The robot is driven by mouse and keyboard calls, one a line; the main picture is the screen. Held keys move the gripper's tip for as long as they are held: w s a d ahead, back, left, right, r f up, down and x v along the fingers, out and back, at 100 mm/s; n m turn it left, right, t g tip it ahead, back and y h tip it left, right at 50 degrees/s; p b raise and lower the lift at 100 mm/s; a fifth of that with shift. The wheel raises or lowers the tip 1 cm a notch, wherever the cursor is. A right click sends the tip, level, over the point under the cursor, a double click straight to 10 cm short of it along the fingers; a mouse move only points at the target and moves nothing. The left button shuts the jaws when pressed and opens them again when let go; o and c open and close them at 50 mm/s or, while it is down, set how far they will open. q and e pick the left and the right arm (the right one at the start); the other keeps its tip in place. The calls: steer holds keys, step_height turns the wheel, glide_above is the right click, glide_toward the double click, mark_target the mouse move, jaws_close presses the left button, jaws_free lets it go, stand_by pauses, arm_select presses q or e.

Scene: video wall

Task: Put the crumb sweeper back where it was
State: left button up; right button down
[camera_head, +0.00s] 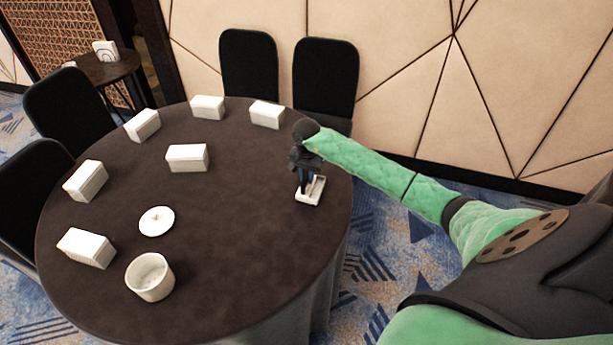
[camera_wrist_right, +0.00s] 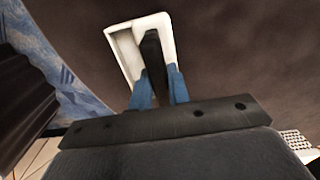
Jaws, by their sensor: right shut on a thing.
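My right gripper (camera_head: 304,180) is at the right edge of the round dark table (camera_head: 240,210), pointing down over a small white tray (camera_head: 315,194). In the right wrist view its blue fingers (camera_wrist_right: 159,86) are shut on a narrow dark bar, which I take to be the crumb sweeper (camera_wrist_right: 152,48). The bar lies over or inside the white tray (camera_wrist_right: 122,43); I cannot tell whether it touches the tray floor. In the head view the gripper largely hides the sweeper. My left gripper is not in view.
Several white boxes, such as one near the middle (camera_head: 187,158), stand around the table's far and left sides. A white pot (camera_head: 150,277) and a round white lid (camera_head: 156,221) are at the front left. The table's centre right is clear. Black chairs (camera_head: 325,75) stand behind.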

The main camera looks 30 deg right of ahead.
steer(key=c, duration=1.3)
jaws_free()
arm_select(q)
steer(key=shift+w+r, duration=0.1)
arm_select(e)
steer(key=shift+r, duration=0.6)
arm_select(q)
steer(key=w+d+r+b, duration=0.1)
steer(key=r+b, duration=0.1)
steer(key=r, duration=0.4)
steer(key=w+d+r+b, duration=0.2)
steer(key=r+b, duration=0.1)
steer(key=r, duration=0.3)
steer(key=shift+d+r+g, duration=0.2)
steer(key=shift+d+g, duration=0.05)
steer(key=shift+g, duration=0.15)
arm_select(e)
step_height(320, 180, up, 11)
